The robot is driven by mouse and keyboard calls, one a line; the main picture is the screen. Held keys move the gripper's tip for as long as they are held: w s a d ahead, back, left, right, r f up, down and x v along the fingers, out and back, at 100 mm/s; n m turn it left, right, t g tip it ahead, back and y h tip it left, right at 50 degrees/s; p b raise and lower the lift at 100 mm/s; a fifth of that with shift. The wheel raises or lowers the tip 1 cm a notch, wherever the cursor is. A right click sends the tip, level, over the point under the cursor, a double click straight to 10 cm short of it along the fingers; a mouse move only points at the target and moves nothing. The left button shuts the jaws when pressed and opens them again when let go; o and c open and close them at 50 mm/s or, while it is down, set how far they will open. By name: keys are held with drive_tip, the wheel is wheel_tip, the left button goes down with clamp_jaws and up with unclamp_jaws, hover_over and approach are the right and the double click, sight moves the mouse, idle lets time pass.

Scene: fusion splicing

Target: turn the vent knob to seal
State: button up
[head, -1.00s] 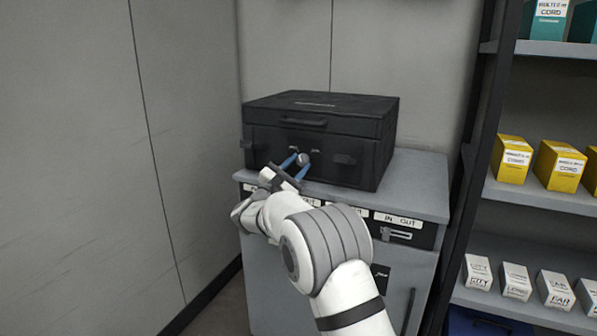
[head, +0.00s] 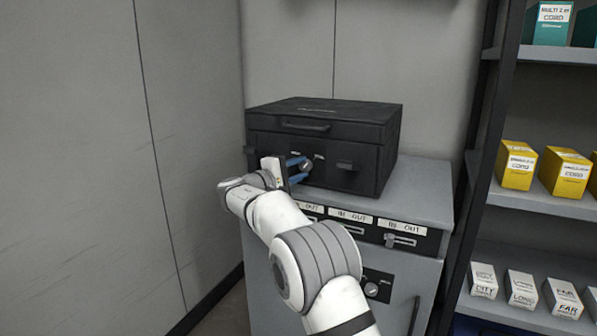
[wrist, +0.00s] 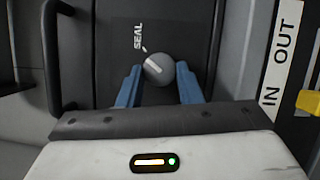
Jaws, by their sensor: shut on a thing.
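The black case (head: 330,125) stands on the grey cabinet, its lid closed. The round grey vent knob (head: 306,167) is on its front, between two small labels too small to read in the head view. The knob also shows in the wrist view (wrist: 158,68), with a pale pointer line and the word SEAL (wrist: 138,37) beside it. The pointer line slants roughly toward the tick by SEAL. My gripper (head: 303,168) has its blue fingers on either side of the knob and is shut on it.
The grey cabinet (head: 425,195) below has IN/OUT sliders (head: 401,240) and a lower knob (head: 371,289). A shelf (head: 545,200) with yellow and white boxes stands at the right. A bare wall (head: 70,150) is close on the left.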

drive_tip(key=shift+m+g, duration=0.3)
drive_tip(key=shift+m, duration=0.5)
drive_tip(key=o, duration=1)
drive_tip(key=shift+p+v, duration=0.9)
drive_tip(key=shift+v, duration=3.05)
drive_tip(key=shift+r, duration=0.1)
